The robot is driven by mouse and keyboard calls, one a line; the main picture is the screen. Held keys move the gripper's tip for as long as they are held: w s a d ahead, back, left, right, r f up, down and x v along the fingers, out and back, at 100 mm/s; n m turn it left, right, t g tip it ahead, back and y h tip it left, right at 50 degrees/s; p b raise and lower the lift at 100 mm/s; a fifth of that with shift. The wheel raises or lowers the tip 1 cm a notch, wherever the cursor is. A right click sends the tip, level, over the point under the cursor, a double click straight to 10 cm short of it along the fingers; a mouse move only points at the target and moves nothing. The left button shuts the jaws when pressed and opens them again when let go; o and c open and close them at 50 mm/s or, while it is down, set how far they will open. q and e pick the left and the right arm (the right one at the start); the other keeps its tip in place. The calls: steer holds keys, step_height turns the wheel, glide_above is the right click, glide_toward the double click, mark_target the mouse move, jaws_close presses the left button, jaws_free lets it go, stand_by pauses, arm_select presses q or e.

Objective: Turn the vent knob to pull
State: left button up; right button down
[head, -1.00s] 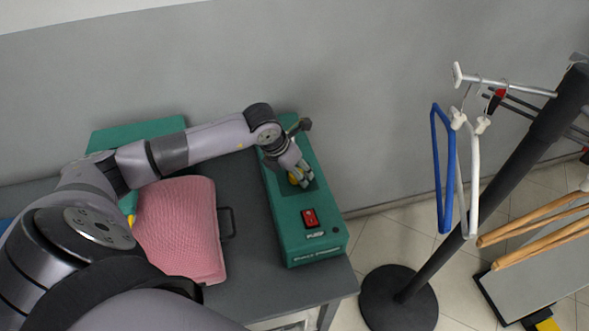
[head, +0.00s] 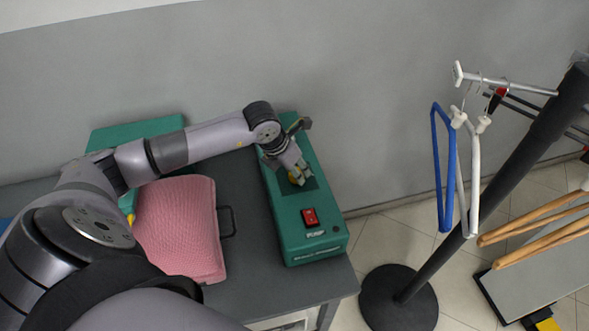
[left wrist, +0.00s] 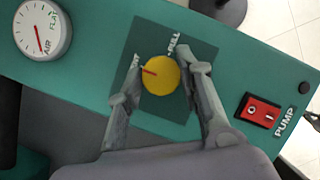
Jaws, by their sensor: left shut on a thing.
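The vent knob (left wrist: 160,76) is a yellow round knob with a red pointer line, on a dark square plate (left wrist: 150,33) of the green machine (head: 318,247). In the left wrist view its pointer aims left, toward a small partly hidden label; the PULL label (left wrist: 174,43) is at the knob's upper right. My left gripper (left wrist: 161,69) has one finger on each side of the knob and is shut on it. In the head view the left gripper (head: 297,173) partly covers the knob. My right gripper is not in view.
A red switch (left wrist: 258,112) marked PUMP and a round gauge (left wrist: 42,29) flank the plate. A pink padded board (head: 180,230) is left of the machine. A stand with blue (head: 437,170) and white hangers is on the right.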

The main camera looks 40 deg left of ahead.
arm_select(q)
steer(key=shift+w+f+m+h+b, duration=0.1)
steer(key=shift+f+m+h+b, duration=0.15)
steer(key=shift+m+b, duration=0.5)
steer(key=m+h+b, duration=0.1)
steer(key=m+b, duration=0.1)
steer(key=b, duration=0.1)
steer(key=shift+g, duration=0.3)
steer(key=m+g+h+b, duration=0.1)
steer(key=m+b, duration=0.1)
steer(key=m, duration=0.1)
steer(key=shift+w+a+r+m+b, duration=0.1)
steer(key=shift+m+b, duration=0.25)
steer(key=shift+b, duration=0.05)
steer(key=m+g+b, duration=0.1)
steer(key=m, duration=0.1)
steer(key=m+g+h+b, duration=0.1)
steer(key=m+b, duration=0.1)
steer(key=m, duration=0.1)
steer(key=shift+w, duration=0.1)
steer(key=m+g+b, duration=0.1)
steer(key=m, duration=0.1)
steer(key=m+g+b, duration=0.1)
steer(key=m, duration=0.2)
steer(key=shift+r, duration=0.15)
steer(key=shift+m, duration=0.4)
steer(key=o, duration=1.2)
steer(key=shift+c, duration=0.2)
